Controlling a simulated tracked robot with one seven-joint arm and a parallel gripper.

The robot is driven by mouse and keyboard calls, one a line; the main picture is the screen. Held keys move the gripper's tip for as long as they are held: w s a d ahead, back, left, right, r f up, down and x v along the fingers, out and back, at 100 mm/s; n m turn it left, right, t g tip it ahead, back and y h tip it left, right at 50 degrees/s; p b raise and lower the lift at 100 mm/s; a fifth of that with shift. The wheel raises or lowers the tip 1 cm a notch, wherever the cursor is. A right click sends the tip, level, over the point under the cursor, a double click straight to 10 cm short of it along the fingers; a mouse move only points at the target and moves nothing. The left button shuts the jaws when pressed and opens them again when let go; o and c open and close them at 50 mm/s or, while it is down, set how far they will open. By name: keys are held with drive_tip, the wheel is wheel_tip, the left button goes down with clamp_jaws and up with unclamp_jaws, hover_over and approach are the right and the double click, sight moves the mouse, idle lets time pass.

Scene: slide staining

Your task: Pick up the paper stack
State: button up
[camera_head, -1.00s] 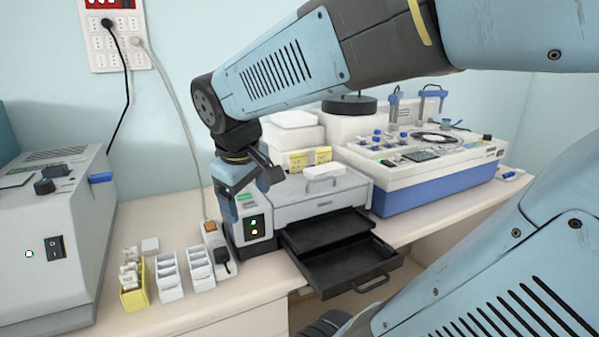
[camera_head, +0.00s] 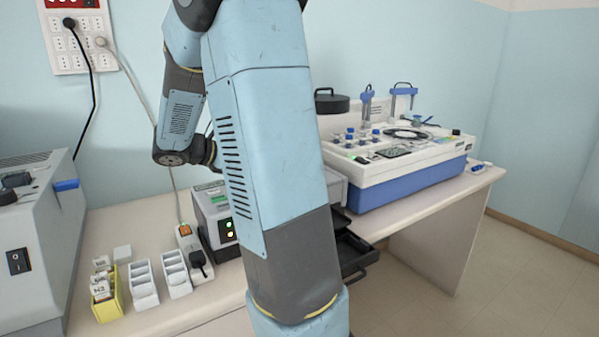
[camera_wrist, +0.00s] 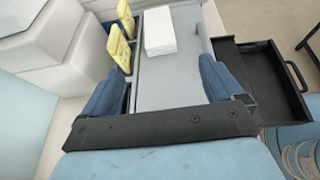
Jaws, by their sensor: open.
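The paper stack (camera_wrist: 160,30) is a small white block on the flat grey top of a device (camera_wrist: 172,82). It shows in the wrist view, toward the top centre. My gripper (camera_wrist: 164,72) is open, with one dark blue finger on each side of the device's top. The space between the fingers is empty, and the stack appears beyond it in the picture, apart from both fingers. In the head view, my arm hides the stack and the gripper. Only an edge of the grey device (camera_head: 336,187) shows there.
A black tray (camera_wrist: 258,82) sticks out of the device at the right. Two yellow items (camera_wrist: 118,47) stand by the left finger, near white boxes (camera_wrist: 72,50). In the head view, a blue-and-white machine (camera_head: 405,178) stands right, with small racks (camera_head: 143,285) at the left.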

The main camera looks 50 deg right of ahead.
drive_tip(key=shift+w+d+f, duration=0.1)
drive_tip(key=shift+w+d, duration=0.05)
drive_tip(key=shift+d, duration=0.15)
drive_tip(key=x, duration=0.8)
drive_tip(key=shift+x, duration=2.8)
drive_tip(key=shift+a, duration=0.15)
drive_tip(key=c, duration=1.1)
